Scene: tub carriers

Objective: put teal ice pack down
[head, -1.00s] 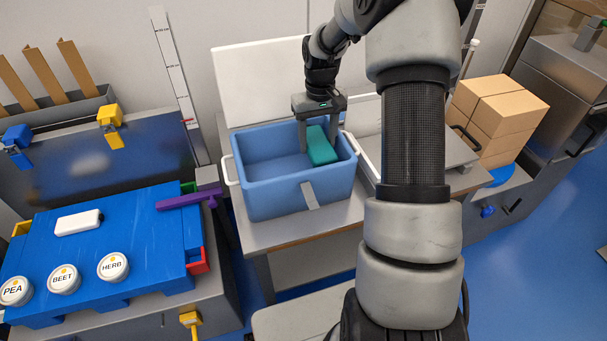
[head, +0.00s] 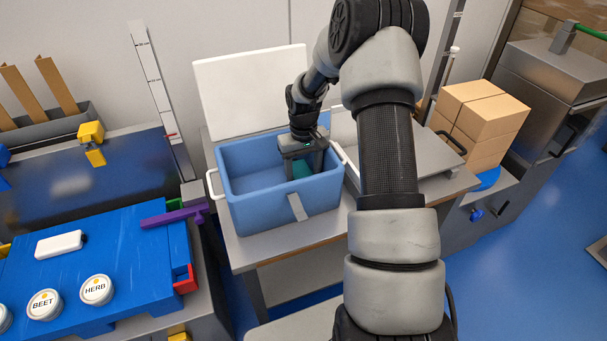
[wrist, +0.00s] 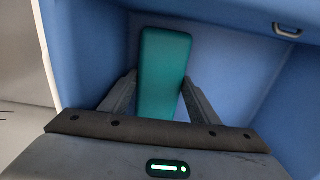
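The teal ice pack (head: 302,170) is inside the blue tub (head: 262,211), toward its right end. In the wrist view, the ice pack (wrist: 164,65) runs lengthwise between my two fingers, which meet its sides. My gripper (head: 303,167) reaches down into the tub and is shut on the ice pack. The tub's front wall hides the lower part of the pack in the head view. I cannot tell whether the pack touches the tub floor.
The tub has white end handles and stands on a grey table (head: 270,248). A white panel (head: 250,85) stands behind it. At left is a blue carrier (head: 110,262) with round lidded tubs and a purple bar (head: 174,215). Cardboard boxes (head: 480,118) stand at right.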

